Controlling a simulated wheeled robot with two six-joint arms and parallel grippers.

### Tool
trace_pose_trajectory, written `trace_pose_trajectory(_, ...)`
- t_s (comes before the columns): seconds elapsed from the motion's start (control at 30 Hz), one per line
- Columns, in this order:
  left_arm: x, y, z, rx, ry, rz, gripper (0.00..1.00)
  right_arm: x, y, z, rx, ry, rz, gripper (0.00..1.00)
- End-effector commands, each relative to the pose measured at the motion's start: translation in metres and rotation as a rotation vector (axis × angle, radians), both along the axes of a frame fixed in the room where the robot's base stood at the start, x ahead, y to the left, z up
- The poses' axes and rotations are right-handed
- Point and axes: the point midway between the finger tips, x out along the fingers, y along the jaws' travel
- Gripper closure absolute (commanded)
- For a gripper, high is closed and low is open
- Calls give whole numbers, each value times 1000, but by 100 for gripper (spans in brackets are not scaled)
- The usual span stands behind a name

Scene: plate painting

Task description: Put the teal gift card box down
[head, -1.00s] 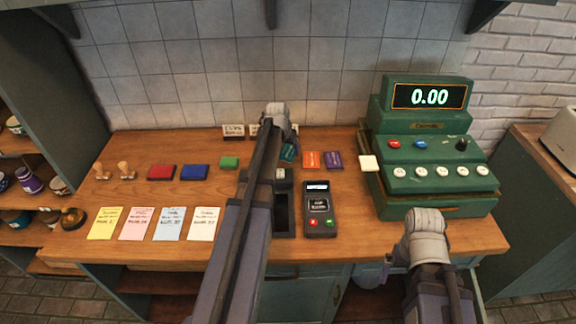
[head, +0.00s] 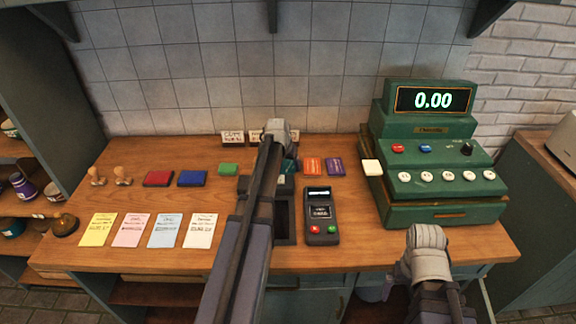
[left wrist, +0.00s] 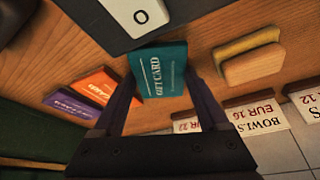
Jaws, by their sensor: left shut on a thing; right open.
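The teal gift card box (left wrist: 160,70) is between the fingers of my left gripper (left wrist: 165,95) in the left wrist view, its lettered face showing. My left gripper is shut on it. In the head view my left wrist and arm (head: 277,135) hide most of the box, and only a small teal part (head: 290,165) shows beside the wrist. It is close to the counter top; I cannot tell whether it touches. My right gripper (head: 427,245) is open and empty, in front of the cash register at the counter's front edge.
Orange (head: 313,167) and purple (head: 336,167) card boxes lie just right of the teal one. A card terminal (head: 320,215) stands in front, and the green cash register (head: 430,180) is at the right. A block (left wrist: 250,60) and price signs (left wrist: 255,115) are near my left gripper.

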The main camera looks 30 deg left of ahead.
Motion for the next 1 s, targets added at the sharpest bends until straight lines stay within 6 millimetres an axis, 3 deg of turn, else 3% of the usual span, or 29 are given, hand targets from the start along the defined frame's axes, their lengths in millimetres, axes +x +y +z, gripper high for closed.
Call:
trace_pose_trajectory(0.03,0,0,-2,0,0,0,23,0,0,-2,0,0,0,0)
trace_pose_trajectory(0.23,0,0,-1,0,0,0,0,0,0,-1,0,0,0,0)
trace_pose_trajectory(0.77,0,0,0,-1,0,0,0,0,0,0,0,0,0,0)
trace_pose_trajectory(1.0,-4,-1,14,0,0,0,0,0,0,14,0,0,0,0)
